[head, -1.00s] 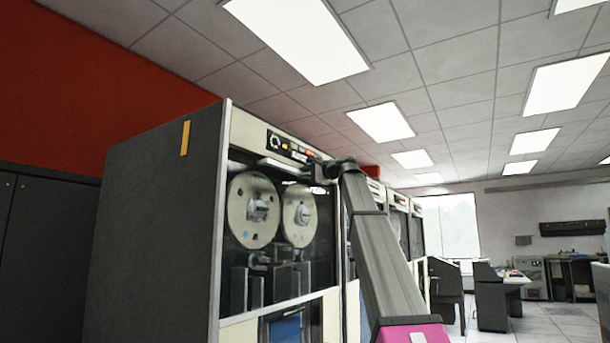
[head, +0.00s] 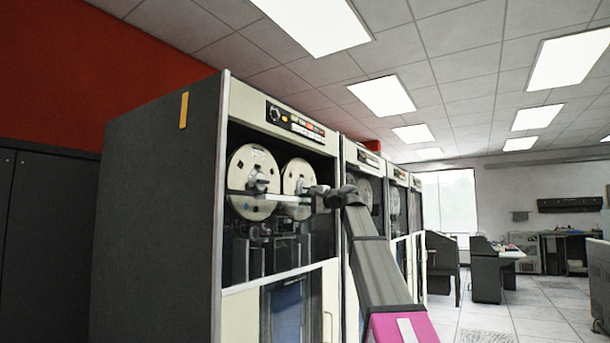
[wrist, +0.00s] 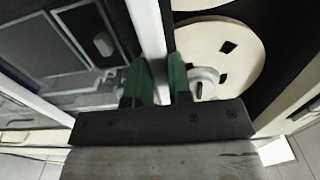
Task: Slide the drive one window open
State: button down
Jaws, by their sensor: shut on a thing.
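Drive one is the nearest tape cabinet (head: 221,130), with two cream reels (head: 252,180) behind its front opening. Its glass window (head: 275,203) has its pale top rail across the lower part of the reels. Above the rail the opening is uncovered; below it the glass covers the lower mechanism. My gripper (head: 318,191) is at the right part of this rail. In the wrist view, the green fingers of my gripper (wrist: 157,75) are on either side of the pale rail (wrist: 147,25), shut on it. A reel (wrist: 225,50) shows close beside the right finger.
More tape cabinets (head: 360,155) stand in a row to the right of drive one. A control panel (head: 293,120) is above the opening. Dark cupboards (head: 40,240) are at the left. Open tiled floor (head: 530,310) and desks (head: 490,270) lie at the right.

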send_near(291, 265)
jog(key=x, duration=0.4)
jog(key=shift+w, duration=0.1)
jog(key=c, duration=1)
grip_release()
jog(key=shift+c, duration=0.2)
jog(key=v, duration=1)
jog(key=shift+d, duration=0.4)
jog(key=shift+r, duration=0.1)
